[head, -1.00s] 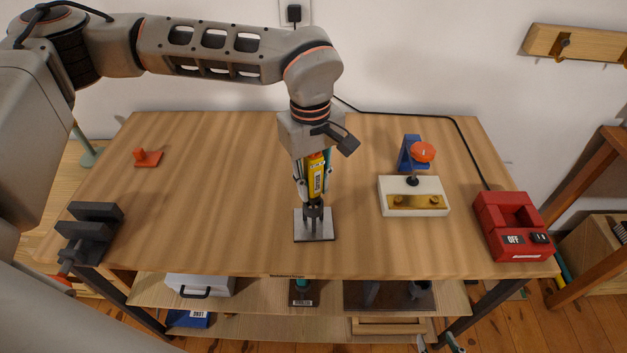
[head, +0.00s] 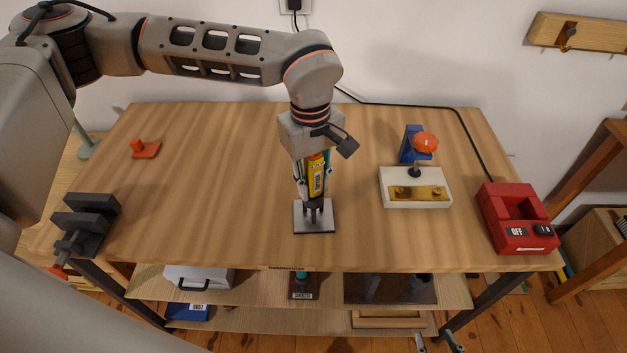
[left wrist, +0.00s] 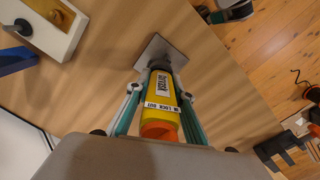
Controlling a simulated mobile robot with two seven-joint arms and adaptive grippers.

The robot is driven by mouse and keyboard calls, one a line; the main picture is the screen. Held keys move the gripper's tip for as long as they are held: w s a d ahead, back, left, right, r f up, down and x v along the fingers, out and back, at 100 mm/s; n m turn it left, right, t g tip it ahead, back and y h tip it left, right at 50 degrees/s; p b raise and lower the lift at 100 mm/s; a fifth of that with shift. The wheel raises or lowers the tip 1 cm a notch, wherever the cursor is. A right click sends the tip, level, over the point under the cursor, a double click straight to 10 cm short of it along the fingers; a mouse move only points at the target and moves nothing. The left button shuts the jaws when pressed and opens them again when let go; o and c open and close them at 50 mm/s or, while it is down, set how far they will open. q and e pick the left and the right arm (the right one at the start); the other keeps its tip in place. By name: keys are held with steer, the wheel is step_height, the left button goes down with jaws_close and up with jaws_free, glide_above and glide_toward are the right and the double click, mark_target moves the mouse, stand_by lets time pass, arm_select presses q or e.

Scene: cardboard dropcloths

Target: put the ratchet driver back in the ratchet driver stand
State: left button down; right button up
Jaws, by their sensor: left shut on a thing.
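The ratchet driver (head: 316,177) is yellow with dark and orange parts. My left gripper (head: 314,186) points down and is shut around it, holding it about upright. The left wrist view shows the driver (left wrist: 161,92) between the two teal-and-grey fingers. The ratchet driver stand (head: 301,223) is a grey square plate with dark upright prongs, directly below the driver. The plate also shows in the left wrist view (left wrist: 152,50). The driver's lower end meets the prongs in the picture; I cannot tell how deep it sits. My right gripper (head: 437,342) shows only its fingertips, apart, at the bottom edge.
A white block with a brass plate (head: 398,200) and a blue stand with an orange knob (head: 410,146) are to the right. A red switch box (head: 515,222) is at the right edge. A dark vise (head: 90,222) and an orange piece (head: 146,151) are left. Wood between is clear.

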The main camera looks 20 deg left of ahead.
arm_select(q)
steer(key=c, duration=1.7)
jaws_free()
step_height(320, 180, up, 12)
steer(key=shift+a+r, duration=0.1)
steer(key=shift+a, duration=0.05)
